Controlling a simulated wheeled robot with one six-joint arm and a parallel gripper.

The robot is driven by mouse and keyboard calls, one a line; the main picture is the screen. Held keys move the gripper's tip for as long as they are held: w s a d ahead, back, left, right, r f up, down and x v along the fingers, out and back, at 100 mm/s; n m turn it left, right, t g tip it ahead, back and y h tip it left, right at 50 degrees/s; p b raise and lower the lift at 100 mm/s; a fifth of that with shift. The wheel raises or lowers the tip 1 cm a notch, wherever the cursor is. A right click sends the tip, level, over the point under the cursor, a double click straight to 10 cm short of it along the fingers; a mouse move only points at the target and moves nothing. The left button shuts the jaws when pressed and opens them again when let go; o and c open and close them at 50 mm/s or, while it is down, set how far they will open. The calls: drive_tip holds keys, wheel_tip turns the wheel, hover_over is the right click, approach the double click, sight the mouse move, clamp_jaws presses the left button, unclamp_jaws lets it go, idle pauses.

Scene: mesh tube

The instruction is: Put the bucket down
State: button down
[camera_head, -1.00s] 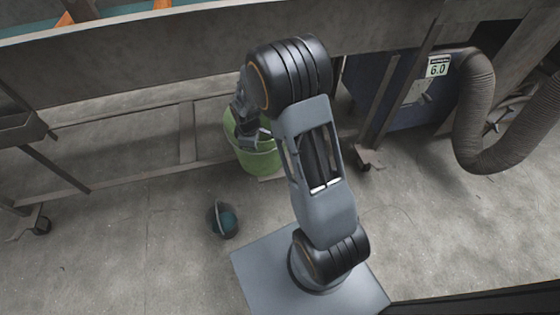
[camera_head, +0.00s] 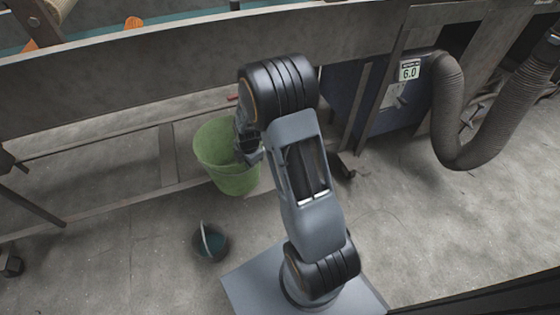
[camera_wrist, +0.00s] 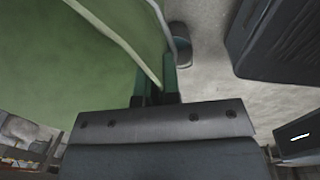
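A large green bucket (camera_head: 235,182) is upright beside the metal frame, left of my arm in the head view. I cannot tell whether its base touches the floor. My gripper (camera_head: 250,152) is at the bucket's right rim in that view. In the wrist view the green bucket wall (camera_wrist: 70,70) fills the left side, and its pale rim runs down between the two fingers of my gripper (camera_wrist: 155,85), which look closed on it. The fingertips are partly hidden by the rim. A small dark bucket (camera_head: 209,244) with a raised handle and teal inside stands on the floor.
A long metal frame (camera_head: 100,100) runs behind the green bucket, with a low rail and legs. A blue cabinet (camera_head: 345,95) with a 6.0 label and a ribbed hose (camera_head: 448,125) are at right. Bare concrete floor (camera_head: 120,250) lies open at left front.

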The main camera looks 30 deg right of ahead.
drive_tip(key=s+d+f+b, duration=0.2)
drive_tip(key=d+f+b, duration=0.1)
drive_tip(key=d, duration=0.9)
drive_tip(key=shift+s+d+f+b, duration=0.2)
drive_tip(key=shift+f+b, duration=0.05)
drive_tip(key=shift+b, duration=0.4)
drive_tip(key=shift+f, duration=0.2)
drive_tip(key=c, duration=1.3)
unclamp_jaws()
drive_tip(key=shift+c, duration=0.2)
wheel_tip(320, 180, up, 12)
drive_tip(key=s+p, duration=0.1)
drive_tip(key=p, duration=0.3)
drive_tip(key=shift+s+d+r, duration=0.15)
drive_tip(key=shift+s, duration=0.1)
